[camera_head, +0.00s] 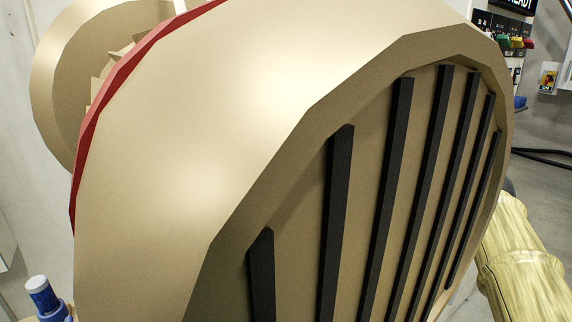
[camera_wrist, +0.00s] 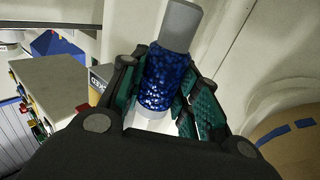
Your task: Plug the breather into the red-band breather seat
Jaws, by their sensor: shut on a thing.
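The breather (camera_wrist: 165,78), a blue speckled cylinder with a grey cap, shows in the wrist view. My gripper (camera_wrist: 166,92) has green-padded fingers on both sides of it and is shut on it. The cap end points up in that picture. A pale part shows below the blue body. My gripper cannot be made out in the head view. I cannot identify the red-band breather seat in either view.
A huge beige housing (camera_head: 180,150) with black slats and a red rim (camera_head: 130,62) fills most of the head view. A small blue part with a white top (camera_head: 40,286) stands at lower left. A grey box (camera_wrist: 50,80) and beige round surface (camera_wrist: 295,145) flank my gripper.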

